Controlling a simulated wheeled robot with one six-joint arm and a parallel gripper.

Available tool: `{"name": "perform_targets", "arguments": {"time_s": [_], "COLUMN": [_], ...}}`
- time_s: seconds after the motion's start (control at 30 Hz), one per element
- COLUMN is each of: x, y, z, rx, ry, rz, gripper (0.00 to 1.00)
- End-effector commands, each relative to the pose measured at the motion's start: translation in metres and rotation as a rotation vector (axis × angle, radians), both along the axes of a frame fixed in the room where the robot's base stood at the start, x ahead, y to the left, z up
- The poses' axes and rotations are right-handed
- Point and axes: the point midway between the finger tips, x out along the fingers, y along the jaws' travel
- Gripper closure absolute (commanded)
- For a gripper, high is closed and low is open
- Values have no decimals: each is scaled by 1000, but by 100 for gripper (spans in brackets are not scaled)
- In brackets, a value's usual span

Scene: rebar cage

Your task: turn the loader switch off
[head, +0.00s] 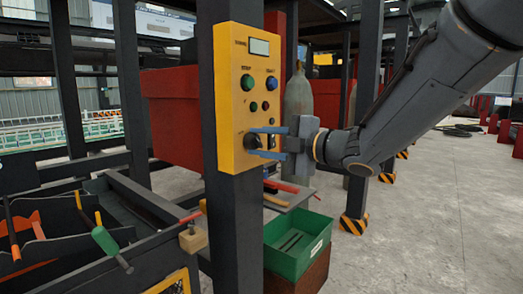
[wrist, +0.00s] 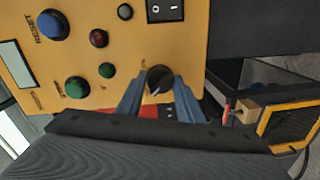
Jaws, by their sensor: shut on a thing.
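The yellow control panel (head: 236,75) is fixed to a dark upright post. A black rotary knob (head: 251,141) sits low on its left side, taken as the loader switch; its label is not readable. In the wrist view the knob (wrist: 160,77) shows a pale pointer line facing the gripper's side. My gripper (head: 255,142) reaches in from the right, its blue fingers on either side of the knob. In the wrist view my gripper (wrist: 158,84) is shut on the knob, one finger at each side.
The panel has a green button (head: 246,82), a blue button (head: 271,83) and a display (head: 259,46). A black rocker switch (wrist: 165,10) is beside the knob. A green bin (head: 297,247) stands below right. A tool rack with handles (head: 105,241) is at lower left.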

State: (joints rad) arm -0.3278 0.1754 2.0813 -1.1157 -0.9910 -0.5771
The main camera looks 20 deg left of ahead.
Motion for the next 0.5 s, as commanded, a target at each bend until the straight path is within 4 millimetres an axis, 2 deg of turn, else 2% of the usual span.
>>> {"name": "perform_targets", "arguments": {"time_s": [0.5], "x": [0], "y": [0], "z": [0], "rx": [-18], "ry": [-39], "rz": [0], "gripper": [89]}}
